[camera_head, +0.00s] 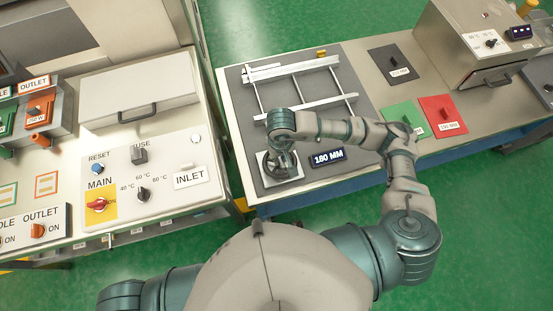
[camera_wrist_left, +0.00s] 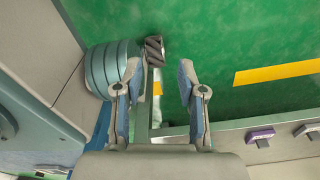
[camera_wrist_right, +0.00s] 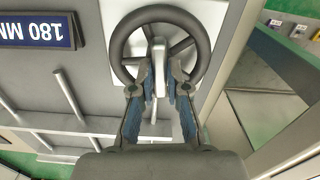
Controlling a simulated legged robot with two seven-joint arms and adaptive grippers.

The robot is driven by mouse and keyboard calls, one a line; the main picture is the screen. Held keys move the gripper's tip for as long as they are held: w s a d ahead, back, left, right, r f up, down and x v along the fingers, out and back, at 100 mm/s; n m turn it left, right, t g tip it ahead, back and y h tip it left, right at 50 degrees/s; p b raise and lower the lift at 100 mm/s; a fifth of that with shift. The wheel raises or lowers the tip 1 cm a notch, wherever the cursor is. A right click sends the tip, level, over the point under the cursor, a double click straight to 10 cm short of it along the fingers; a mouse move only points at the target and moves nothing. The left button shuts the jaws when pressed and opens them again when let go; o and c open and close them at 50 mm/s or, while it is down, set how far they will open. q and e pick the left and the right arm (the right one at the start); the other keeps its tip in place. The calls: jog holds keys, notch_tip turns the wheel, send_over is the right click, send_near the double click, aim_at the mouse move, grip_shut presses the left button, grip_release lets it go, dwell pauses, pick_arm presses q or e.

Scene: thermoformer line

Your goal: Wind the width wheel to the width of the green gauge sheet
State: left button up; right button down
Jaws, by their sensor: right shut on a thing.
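The grey width wheel (camera_head: 284,172) sits on a light plate at the front left of the dark panel, partly hidden by my right gripper (camera_head: 282,152). In the right wrist view the wheel (camera_wrist_right: 203,50) shows its rim and spokes. My right gripper (camera_wrist_right: 160,88) is shut on the wheel's pale handle (camera_wrist_right: 158,55). The display (camera_head: 328,157) beside the wheel reads 180 MM. The green gauge sheet (camera_head: 399,113) lies right of the panel; my right arm hides part of it and its label. My left gripper (camera_wrist_left: 156,65) is open and empty above the floor.
A frame of metal rails (camera_head: 302,82) lies on the dark panel. A red sheet (camera_head: 443,115) and a black sheet (camera_head: 391,64) lie near the green one. A metal box (camera_head: 470,45) stands at the back right. A control bench (camera_head: 150,160) stands at the left.

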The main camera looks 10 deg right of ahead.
jog(key=shift+f+n+b, duration=0.1)
jog(key=shift+n+b, duration=0.4)
jog(key=shift+b, duration=0.15)
pick_arm(q)
jog(key=shift+s+f, duration=0.15)
jog(key=shift+f, duration=0.35)
jog(key=shift+s+f, duration=0.15)
jog(key=shift+f, duration=0.35)
pick_arm(e)
jog(key=n+b, duration=0.2)
jog(key=b, duration=0.1)
jog(key=shift+n+b, duration=0.4)
jog(key=shift+b, duration=0.3)
pick_arm(q)
jog(key=f, duration=0.1)
jog(key=s+f, duration=0.1)
jog(key=f, duration=0.2)
jog(key=shift+s+f, duration=0.1)
jog(key=shift+s, duration=0.2)
